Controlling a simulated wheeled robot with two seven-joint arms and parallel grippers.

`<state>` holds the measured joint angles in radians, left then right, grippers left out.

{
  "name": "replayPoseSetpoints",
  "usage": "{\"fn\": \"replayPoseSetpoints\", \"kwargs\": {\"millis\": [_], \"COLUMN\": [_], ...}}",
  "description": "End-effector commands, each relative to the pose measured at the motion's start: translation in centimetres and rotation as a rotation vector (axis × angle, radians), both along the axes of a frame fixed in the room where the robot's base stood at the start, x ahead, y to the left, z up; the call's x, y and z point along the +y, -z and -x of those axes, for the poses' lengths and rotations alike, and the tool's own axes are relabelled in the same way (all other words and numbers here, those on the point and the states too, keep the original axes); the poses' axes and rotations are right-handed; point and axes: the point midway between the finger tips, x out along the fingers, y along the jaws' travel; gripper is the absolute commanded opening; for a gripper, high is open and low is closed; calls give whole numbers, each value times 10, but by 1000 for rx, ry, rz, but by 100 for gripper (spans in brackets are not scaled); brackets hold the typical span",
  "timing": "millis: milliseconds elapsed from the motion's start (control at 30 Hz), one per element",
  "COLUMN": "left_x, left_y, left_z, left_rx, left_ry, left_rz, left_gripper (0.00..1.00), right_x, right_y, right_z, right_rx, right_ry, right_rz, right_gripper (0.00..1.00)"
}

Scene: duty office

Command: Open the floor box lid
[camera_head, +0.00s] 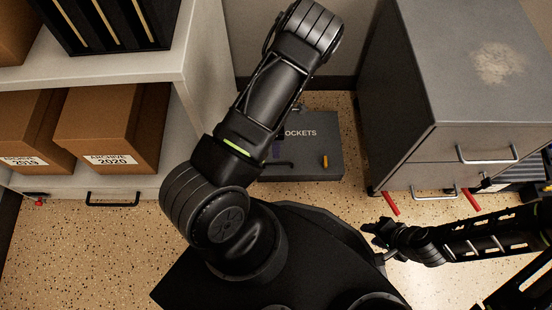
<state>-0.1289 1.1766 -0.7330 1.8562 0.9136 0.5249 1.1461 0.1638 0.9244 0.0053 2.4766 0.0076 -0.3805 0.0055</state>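The floor box (318,145) is a dark grey case on the floor between the shelf and the cabinet. Its lid looks shut, with partly covered lettering that ends in "OCKETS". An orange piece (325,161) sits near its front edge, and a dark handle-like bar shows at its front left. My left arm reaches over the box and hides its left part. The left gripper is mostly hidden behind that arm, so its fingers and any contact with the box cannot be made out. My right gripper (376,234) is low, right of the box and apart from it; its finger gap is unclear.
A white shelf (190,60) with archive boxes (110,130) and dark binders stands at the left. A grey drawer cabinet (420,110) with metal handles stands right of the floor box. Red pieces (390,203) show at its foot. Speckled floor (100,250) is clear at the lower left.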

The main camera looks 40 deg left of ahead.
Motion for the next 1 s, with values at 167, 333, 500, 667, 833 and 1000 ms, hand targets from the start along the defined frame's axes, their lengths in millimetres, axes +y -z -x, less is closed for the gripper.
{"fn": "replayPoseSetpoints", "kwargs": {"millis": [167, 333, 500, 667, 833, 1000], "left_x": [-3, -6, -8, -8, -8, -8], "left_y": [29, 55, 69, 70, 70, 69], "left_z": [5, 9, 11, 11, 11, 11], "left_rx": [3, 2, 1, 0, 0, 0], "left_ry": [0, 1, 0, 1, 1, 1], "left_rz": [0, 1, -1, -1, -1, -1], "left_gripper": [31, 31, 31, 31, 29, 15], "right_x": [0, 1, 1, 1, 1, 1], "right_y": [16, 29, 35, 34, 34, 34], "right_z": [-2, -3, -5, -6, -6, -6], "right_rx": [-4, -10, -13, -15, -15, -15], "right_ry": [3, 5, 7, 8, 8, 8], "right_rz": [1, 2, 2, 3, 3, 3], "right_gripper": [36, 36, 36, 36, 36, 36]}}
